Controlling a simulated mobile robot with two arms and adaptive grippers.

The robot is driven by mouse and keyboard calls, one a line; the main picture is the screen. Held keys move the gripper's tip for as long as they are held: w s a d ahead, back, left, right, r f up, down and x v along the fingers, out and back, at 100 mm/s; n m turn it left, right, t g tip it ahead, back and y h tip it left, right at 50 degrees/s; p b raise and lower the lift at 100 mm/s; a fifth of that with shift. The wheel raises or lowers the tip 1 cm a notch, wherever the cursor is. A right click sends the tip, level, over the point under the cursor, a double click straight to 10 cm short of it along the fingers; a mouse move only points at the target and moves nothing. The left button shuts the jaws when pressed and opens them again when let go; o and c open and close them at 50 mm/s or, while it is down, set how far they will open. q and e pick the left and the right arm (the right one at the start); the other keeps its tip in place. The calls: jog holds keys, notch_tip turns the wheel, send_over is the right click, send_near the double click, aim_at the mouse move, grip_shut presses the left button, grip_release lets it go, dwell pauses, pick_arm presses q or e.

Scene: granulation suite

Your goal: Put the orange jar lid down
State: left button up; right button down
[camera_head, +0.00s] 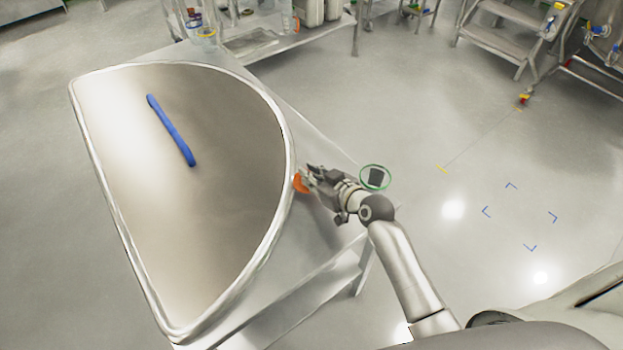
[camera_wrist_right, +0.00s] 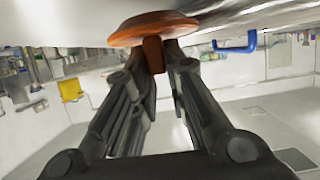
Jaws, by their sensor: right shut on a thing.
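The orange jar lid (camera_head: 300,183) is at the right edge of the large half-round steel cover, over the steel table. My right gripper (camera_head: 306,178) is shut on it. In the right wrist view, the fingertips (camera_wrist_right: 163,50) close on the knob under the lid's broad disc (camera_wrist_right: 152,28) as pictured. The disc lies very close to a pale surface at the top of that view; I cannot tell whether they touch. The fingers hide part of the lid in the head view. My left gripper is not in view.
The half-round steel cover (camera_head: 230,200) with a blue handle (camera_head: 171,131) fills most of the steel table (camera_head: 325,235). A green ring with a dark square (camera_head: 375,177) shows just right of my wrist. Steps (camera_head: 500,45) stand at the upper right. Open floor lies right.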

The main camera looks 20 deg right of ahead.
jog(key=s+a+r, duration=0.1)
jog(key=s+r, duration=1)
jog(key=s, duration=0.2)
jog(key=shift+s+a+r, duration=0.35)
jog(key=shift+s+a, duration=0.05)
